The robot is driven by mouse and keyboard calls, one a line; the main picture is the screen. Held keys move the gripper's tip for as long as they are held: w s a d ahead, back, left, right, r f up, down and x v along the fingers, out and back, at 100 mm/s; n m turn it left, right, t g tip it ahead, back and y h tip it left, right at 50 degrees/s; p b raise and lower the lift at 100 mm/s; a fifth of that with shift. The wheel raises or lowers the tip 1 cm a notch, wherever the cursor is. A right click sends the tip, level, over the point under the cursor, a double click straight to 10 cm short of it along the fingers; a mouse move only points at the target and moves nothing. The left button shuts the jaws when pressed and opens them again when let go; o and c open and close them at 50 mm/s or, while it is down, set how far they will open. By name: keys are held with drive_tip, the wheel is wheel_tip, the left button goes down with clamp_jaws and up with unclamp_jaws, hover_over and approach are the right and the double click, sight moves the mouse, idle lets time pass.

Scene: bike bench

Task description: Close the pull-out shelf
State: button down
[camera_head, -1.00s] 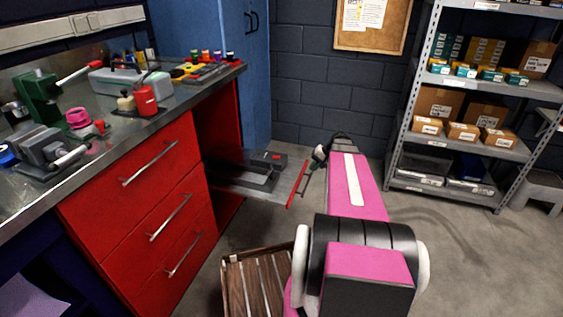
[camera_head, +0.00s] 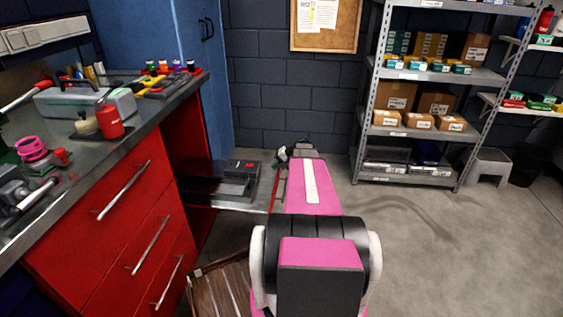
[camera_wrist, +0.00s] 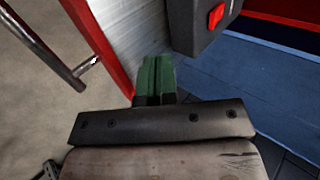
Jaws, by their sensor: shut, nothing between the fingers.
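The pull-out shelf (camera_head: 240,205) sticks out of the open bay at the far end of the red bench. It is a grey metal tray with a red front edge, also seen in the wrist view (camera_wrist: 130,30). A bar handle (camera_wrist: 50,48) stands out from that front. My gripper (camera_head: 281,157) is at the shelf's front end, partly hidden behind my arm. In the wrist view its green fingers (camera_wrist: 157,72) are together and empty, close to the shelf's side by the red front. I cannot tell whether they touch it.
A dark machine with a red switch (camera_head: 238,178) rests on the shelf. A slatted wooden crate (camera_head: 222,290) stands on the floor below. A blue cabinet (camera_head: 150,50) is behind the bench. The floor on the right is clear up to the grey rack (camera_head: 410,132).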

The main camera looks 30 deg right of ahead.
drive_tip(key=w+a, duration=0.1)
drive_tip(key=a+f, duration=0.1)
drive_tip(key=w+a, duration=0.1)
drive_tip(key=a, duration=0.1)
drive_tip(key=shift+w+f, duration=0.3)
drive_tip(key=shift+f, duration=0.1)
drive_tip(key=shift+w+a, duration=0.3)
drive_tip(key=shift+a, duration=0.1)
approach(189, 167)
drive_tip(key=w+a, duration=0.1)
drive_tip(key=a, duration=0.1)
drive_tip(key=w+a+f, duration=0.1)
drive_tip(key=a, duration=0.1)
drive_tip(key=w+a+f, duration=0.1)
drive_tip(key=a, duration=0.1)
drive_tip(key=shift+w+f, duration=0.1)
drive_tip(key=shift+w, duration=0.15)
drive_tip(key=shift+w+a, duration=0.1)
drive_tip(key=shift+a, duration=0.05)
